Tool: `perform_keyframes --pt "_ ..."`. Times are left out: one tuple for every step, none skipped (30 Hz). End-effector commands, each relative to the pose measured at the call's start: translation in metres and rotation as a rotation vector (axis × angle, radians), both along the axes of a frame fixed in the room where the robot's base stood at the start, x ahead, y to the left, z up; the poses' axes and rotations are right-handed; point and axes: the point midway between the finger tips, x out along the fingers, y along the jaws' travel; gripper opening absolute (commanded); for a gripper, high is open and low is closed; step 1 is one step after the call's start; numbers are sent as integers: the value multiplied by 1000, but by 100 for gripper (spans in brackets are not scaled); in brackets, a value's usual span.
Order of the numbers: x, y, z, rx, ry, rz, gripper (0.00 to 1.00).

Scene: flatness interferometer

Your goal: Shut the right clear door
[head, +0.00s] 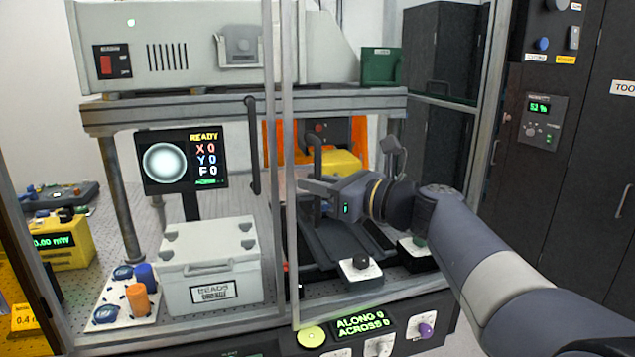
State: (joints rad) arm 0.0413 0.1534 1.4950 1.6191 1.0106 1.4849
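The right clear door shows by its pale upright edge (289,120), which stands just right of the left door's edge (269,120), with a narrow strip between them. I cannot tell how far it stands from its closed position. Its dark bar handle (316,152) is upright near that edge. My gripper (310,186) reaches in from the right and lies across the handle's middle, hiding part of it. Only one finger shows clearly, so I cannot tell whether it is open or shut, or touching the handle.
The left door has its own dark handle (253,145). Behind the panes are a white box (210,262), a READY display (182,160) and a small knob box (361,268). A control panel (375,325) runs along the front below. Dark cabinets (590,190) stand at the right.

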Motion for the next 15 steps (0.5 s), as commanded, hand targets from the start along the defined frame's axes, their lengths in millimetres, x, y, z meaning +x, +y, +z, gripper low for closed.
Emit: perform_keyframes --pt "0 0 0 0 0 0 17" --pt "0 0 0 0 0 0 17" --pt "0 0 0 0 0 0 15" --pt "0 0 0 0 0 0 12" --pt "0 0 0 -1 -1 0 10" --pt "0 0 0 -1 -1 0 7" --pt "0 0 0 -1 -1 0 4" --pt "0 0 0 -1 -1 0 2" --pt "0 0 0 -1 -1 0 0" --pt "0 0 0 -1 -1 0 0" --pt "0 0 0 -1 -1 0 0" --pt "0 0 0 -1 -1 0 0" --pt "0 0 0 -1 -1 0 0" --pt "0 0 0 -1 -1 0 0" --pt "0 0 0 -1 -1 0 0"
